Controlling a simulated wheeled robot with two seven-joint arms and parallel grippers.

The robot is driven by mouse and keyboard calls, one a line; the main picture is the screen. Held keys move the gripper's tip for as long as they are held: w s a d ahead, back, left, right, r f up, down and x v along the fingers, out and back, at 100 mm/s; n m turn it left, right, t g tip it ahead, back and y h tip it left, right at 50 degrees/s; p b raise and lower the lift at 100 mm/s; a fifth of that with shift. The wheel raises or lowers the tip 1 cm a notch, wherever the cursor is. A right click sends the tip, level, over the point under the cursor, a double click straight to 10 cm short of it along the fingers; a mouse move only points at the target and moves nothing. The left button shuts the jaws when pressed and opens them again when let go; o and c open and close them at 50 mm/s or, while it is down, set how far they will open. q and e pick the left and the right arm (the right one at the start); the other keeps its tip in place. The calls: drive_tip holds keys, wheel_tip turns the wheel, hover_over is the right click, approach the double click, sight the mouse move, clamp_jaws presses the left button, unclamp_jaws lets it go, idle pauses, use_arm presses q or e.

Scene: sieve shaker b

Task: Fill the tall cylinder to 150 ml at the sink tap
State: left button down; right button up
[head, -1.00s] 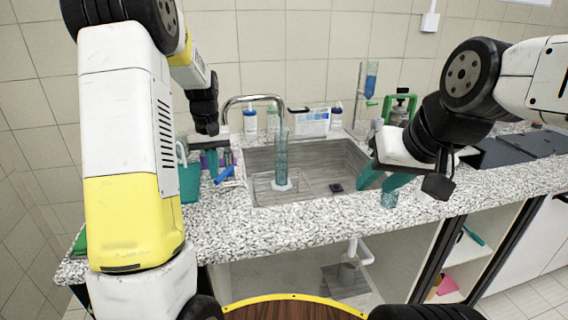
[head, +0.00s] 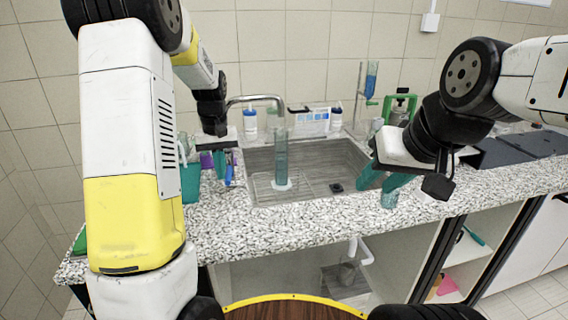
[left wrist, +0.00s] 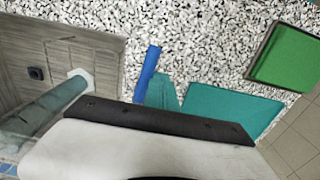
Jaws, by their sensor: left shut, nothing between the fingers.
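The tall cylinder (head: 281,160) stands upright in the sink (head: 330,165) on its pale base, under the tap's (head: 255,98) curved spout. It looks blue-teal; I cannot read its level or tell whether water runs. In the left wrist view the cylinder (left wrist: 50,108) lies at the left. A blue lever-like piece (head: 229,168) is beside the sink's left edge, also in the left wrist view (left wrist: 149,70). My left gripper (head: 220,168) is shut and empty close beside it; contact is unclear.
A small glass beaker (head: 389,199) stands near my right gripper. Wash bottles (head: 250,124) and a labelled box (head: 313,120) stand behind the sink. A blue-filled column (head: 371,82) stands at the back. The front counter is mostly clear.

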use_arm(q)
drive_tip(key=shift+d, duration=0.1)
drive_tip(key=shift+r, duration=3.7)
drive_tip(key=s+d+r+m+t+h, duration=0.1)
drive_tip(key=s+d+r+t, duration=0.1)
drive_tip(key=s+r, duration=0.3)
drive_tip(key=s+d+r+m+t, duration=0.1)
drive_tip(key=s+d+r, duration=0.1)
drive_tip(key=s, duration=0.5)
drive_tip(key=s+d+m+t+h, duration=0.1)
drive_tip(key=s+d+t, duration=0.2)
drive_tip(key=s, duration=0.9)
drive_tip(key=shift+s+d+m, duration=0.3)
drive_tip(key=shift+s+m, duration=0.1)
